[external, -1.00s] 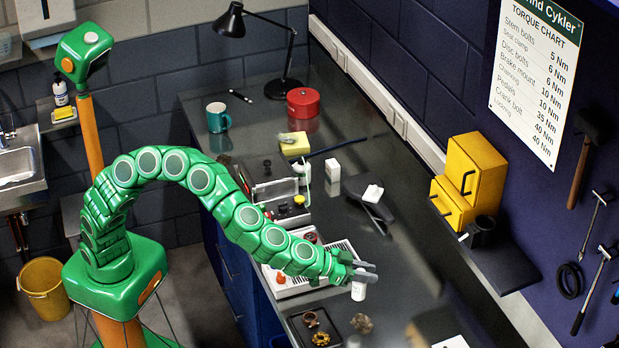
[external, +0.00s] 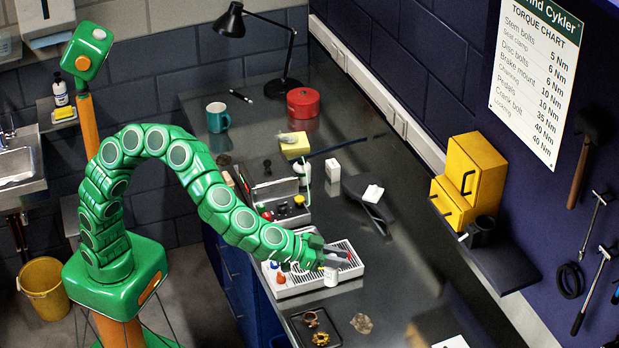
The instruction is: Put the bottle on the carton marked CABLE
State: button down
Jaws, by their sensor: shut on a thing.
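My gripper (external: 340,259) is shut on a small white bottle (external: 330,278). A small white carton (external: 332,169) stands on the bench beyond the gripper. Another small white box (external: 373,193) lies on a black bike saddle (external: 358,187). A yellow box (external: 295,148) with a pale item on it is farther back. No CABLE marking is readable on any of them.
An open toolbox-like case (external: 275,190) is left of the saddle. A dark tray with rings (external: 298,322) and a brown lump (external: 362,323) are near the front. A red tin (external: 303,103), teal mug (external: 218,118) and lamp (external: 232,22) are at the back. The bench's right side is largely clear.

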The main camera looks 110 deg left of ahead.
jog(key=s+a+r+n+g+y, duration=0.2)
jog(key=s+a, duration=0.2)
jog(key=a, duration=0.6)
jog(key=s+a+r+n+g+y, duration=0.1)
jog(key=s+a+n+g+y, duration=0.15)
jog(key=a, duration=0.65)
jog(key=s+a+r+n+g+y, duration=0.1)
jog(key=s+a+r+n+g, duration=0.2)
jog(key=a, duration=0.7)
jog(key=s+a+n+g+y, duration=0.1)
jog(key=s+a+n+g, duration=0.3)
jog(key=s+a, duration=0.7)
jog(key=s+a+n+g, duration=0.35)
jog(key=s+a, duration=0.45)
jog(key=s, duration=0.5)
jog(key=w+a+f, duration=0.8)
jog(key=a+f, duration=0.1)
jog(key=a, duration=0.1)
jog(key=shift+w+a, duration=0.3)
jog(key=shift+w, duration=0.05)
jog(key=shift+a, duration=0.1)
jog(key=shift+w+f, duration=0.1)
jog(key=shift+f, duration=1.6)
